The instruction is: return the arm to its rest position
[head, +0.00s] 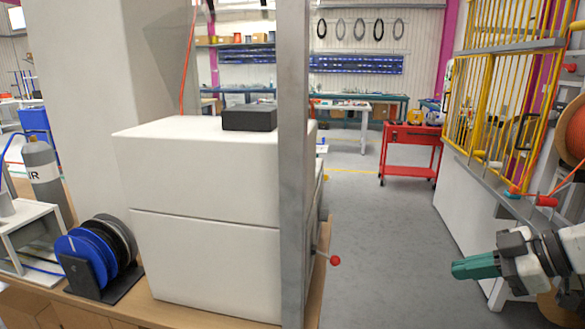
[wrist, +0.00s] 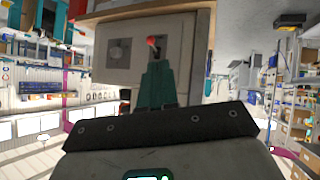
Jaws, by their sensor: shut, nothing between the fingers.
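My gripper (head: 456,269) shows at the lower right of the head view, with green fingers pointing left. It is held in the air over the grey floor, to the right of the white cabinet (head: 205,260), with nothing between its fingers. In the wrist view the green fingers (wrist: 158,68) are together in the middle. Behind them are a grey panelled box and a red knob (wrist: 152,41). The arm enters from the right edge of the head view, and most of it is out of frame.
A lever with a red knob (head: 335,260) sticks out from the cabinet's right side. A grey post (head: 294,160) stands in front. Blue and black reels (head: 85,250) sit on a rack at the left. A red cart (head: 409,150) stands farther back. The grey floor (head: 385,235) between is clear.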

